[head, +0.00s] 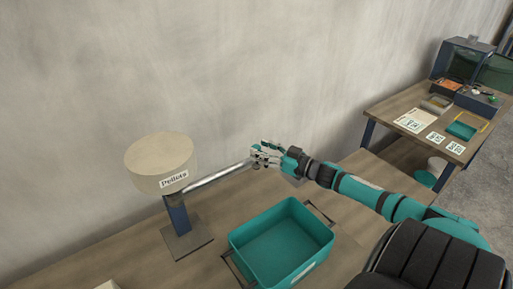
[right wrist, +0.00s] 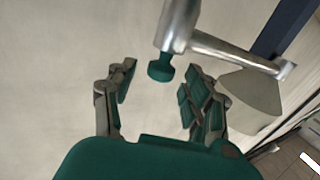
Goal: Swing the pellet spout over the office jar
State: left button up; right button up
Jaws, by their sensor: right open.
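The pellet hopper (head: 160,158), a beige drum labelled "Pellets", stands on a blue post on the bench. Its silver spout (head: 217,177) reaches right and slightly back, above the bench behind the teal bin. In the right wrist view the spout (right wrist: 225,50) carries a small teal knob (right wrist: 160,70) near its end. My right gripper (head: 262,156) is at the spout's outer end. Its fingers (right wrist: 157,88) are open, one on either side of the knob, with gaps visible. I cannot pick out the office jar. My left gripper is not in view.
A teal bin (head: 239,240), apparently empty, stands in front of the spout. A second table (head: 387,107) at the right holds cards, trays and a machine. A pale object (head: 107,285) is cut off at the bottom left. The wall rises close behind.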

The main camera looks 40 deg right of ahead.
jog(key=shift+x, duration=1)
jog(key=shift+w, duration=0.2)
jog(key=shift+a, duration=0.1)
grip_shut()
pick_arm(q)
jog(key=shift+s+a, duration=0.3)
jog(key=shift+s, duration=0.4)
pick_arm(e)
jog(key=shift+w, duration=0.1)
